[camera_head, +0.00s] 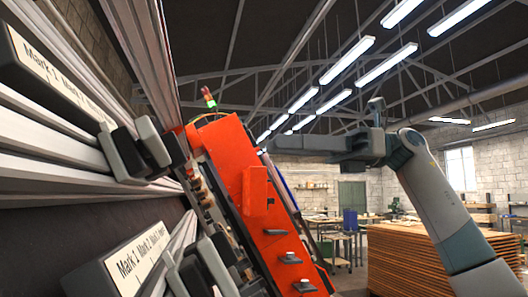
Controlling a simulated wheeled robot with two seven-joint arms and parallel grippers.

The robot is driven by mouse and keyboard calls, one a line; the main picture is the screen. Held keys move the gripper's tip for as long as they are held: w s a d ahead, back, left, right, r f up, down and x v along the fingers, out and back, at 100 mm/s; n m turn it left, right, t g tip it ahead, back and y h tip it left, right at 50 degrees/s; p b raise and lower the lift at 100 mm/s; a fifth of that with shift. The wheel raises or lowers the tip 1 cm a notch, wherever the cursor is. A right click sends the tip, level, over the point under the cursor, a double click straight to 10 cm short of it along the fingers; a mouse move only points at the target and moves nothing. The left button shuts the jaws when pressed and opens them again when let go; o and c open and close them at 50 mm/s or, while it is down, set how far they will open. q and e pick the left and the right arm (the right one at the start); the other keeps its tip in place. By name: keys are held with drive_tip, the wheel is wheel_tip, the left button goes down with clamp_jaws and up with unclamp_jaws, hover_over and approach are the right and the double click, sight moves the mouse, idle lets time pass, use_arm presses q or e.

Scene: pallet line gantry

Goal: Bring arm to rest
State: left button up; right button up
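My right arm rises from the lower right and bends at the top toward the left. My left gripper cannot be made out in this view.
An orange machine (233,165) with a signal light (209,98) stands tilted in the picture, centre left. Pale rails and a label plate (140,262) reading Mark 1, Mark 2, Mark 3 fill the left. A wooden plank stack (405,262) is lower right. Workbenches stand behind.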

drive_tip(key=shift+d, duration=0.45)
drive_tip(key=shift+a, duration=0.2)
drive_tip(key=p+x, duration=0.4)
drive_tip(key=x, duration=1)
drive_tip(key=shift+a+p, duration=0.3)
drive_tip(key=shift+a, duration=0.05)
drive_tip(key=shift+f, duration=0.1)
